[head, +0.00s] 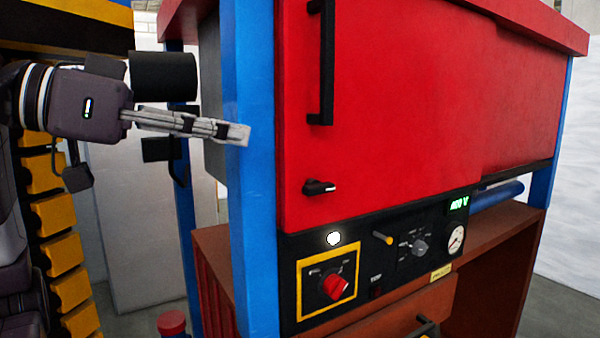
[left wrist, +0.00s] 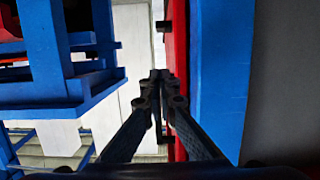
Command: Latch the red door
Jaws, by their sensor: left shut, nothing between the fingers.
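The red door (head: 410,110) fills the upper front of the cabinet in the head view and looks closed. A long black handle (head: 327,65) stands vertically near its left edge. A small black latch knob (head: 318,187) sits below the handle, its lever pointing right. My left gripper (head: 240,133) is shut and empty, in front of the blue post just left of the door, at a height between the handle and the latch knob. In the left wrist view the shut fingers (left wrist: 160,80) point along the red door's edge (left wrist: 178,60). My right gripper is not in view.
A blue post (head: 250,230) stands left of the door. Brown drawers (head: 410,315) are underneath.

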